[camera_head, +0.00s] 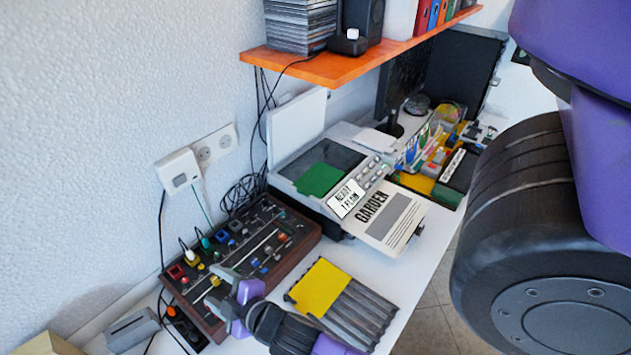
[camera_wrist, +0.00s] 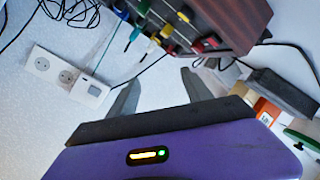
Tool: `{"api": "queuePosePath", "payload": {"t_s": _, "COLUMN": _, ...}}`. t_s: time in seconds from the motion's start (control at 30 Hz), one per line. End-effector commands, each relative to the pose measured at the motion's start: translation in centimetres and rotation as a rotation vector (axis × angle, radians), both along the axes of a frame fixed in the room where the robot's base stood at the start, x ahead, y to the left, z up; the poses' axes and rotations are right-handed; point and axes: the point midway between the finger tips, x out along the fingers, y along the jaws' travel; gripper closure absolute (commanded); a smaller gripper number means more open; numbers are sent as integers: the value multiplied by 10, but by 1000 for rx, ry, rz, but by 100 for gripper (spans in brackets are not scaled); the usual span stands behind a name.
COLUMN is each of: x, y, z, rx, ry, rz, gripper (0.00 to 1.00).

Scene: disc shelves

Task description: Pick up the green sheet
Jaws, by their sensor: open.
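The green sheet (camera_head: 318,179) lies flat on the dark glass of a white scanner-printer (camera_head: 290,165) in the head view. The printer stands against the wall on the white desk, behind and to the right of my gripper. The sheet cannot be made out in the wrist view.
A control box (camera_head: 240,255) with knobs and cables stands left of the printer. A ribbed dark thing with a yellow sheet (camera_head: 319,286) lies in front. An orange shelf (camera_head: 330,67) with discs overhangs the printer's back. A "GARDEN" paper (camera_head: 380,216) lies at its front.

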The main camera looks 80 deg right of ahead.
Motion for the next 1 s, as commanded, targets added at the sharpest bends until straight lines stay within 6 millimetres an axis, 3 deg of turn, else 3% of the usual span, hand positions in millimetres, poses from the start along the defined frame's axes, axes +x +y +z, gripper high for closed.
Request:
{"api": "queuePosePath", "payload": {"t_s": 0.03, "x": 21, "y": -26, "z": 6, "rx": -59, "ry": 22, "rz": -33, "gripper": 42}}
{"api": "queuePosePath", "payload": {"t_s": 0.1, "x": 39, "y": -60, "z": 6, "rx": -151, "ry": 100, "rz": -73, "gripper": 42}}
{"api": "queuePosePath", "payload": {"t_s": 0.2, "x": 52, "y": -113, "z": -2, "rx": -313, "ry": 304, "rz": -133, "gripper": 42}}
{"api": "queuePosePath", "payload": {"t_s": 0.33, "x": 49, "y": -186, "z": -5, "rx": -513, "ry": 657, "rz": -210, "gripper": 42}}
{"api": "queuePosePath", "payload": {"t_s": 0.43, "x": 24, "y": -235, "z": 0, "rx": -631, "ry": 1011, "rz": -253, "gripper": 42}}
{"api": "queuePosePath", "payload": {"t_s": 0.53, "x": -12, "y": -257, "z": 3, "rx": -686, "ry": 1360, "rz": -238, "gripper": 42}}
{"api": "queuePosePath", "payload": {"t_s": 0.7, "x": -59, "y": -267, "z": 15, "rx": -668, "ry": 1768, "rz": -183, "gripper": 42}}
{"api": "queuePosePath", "payload": {"t_s": 0.83, "x": -75, "y": -267, "z": 22, "rx": -638, "ry": 1908, "rz": -151, "gripper": 42}}
{"api": "queuePosePath", "payload": {"t_s": 1.0, "x": -85, "y": -278, "z": 19, "rx": -627, "ry": 1946, "rz": -142, "gripper": 42}}
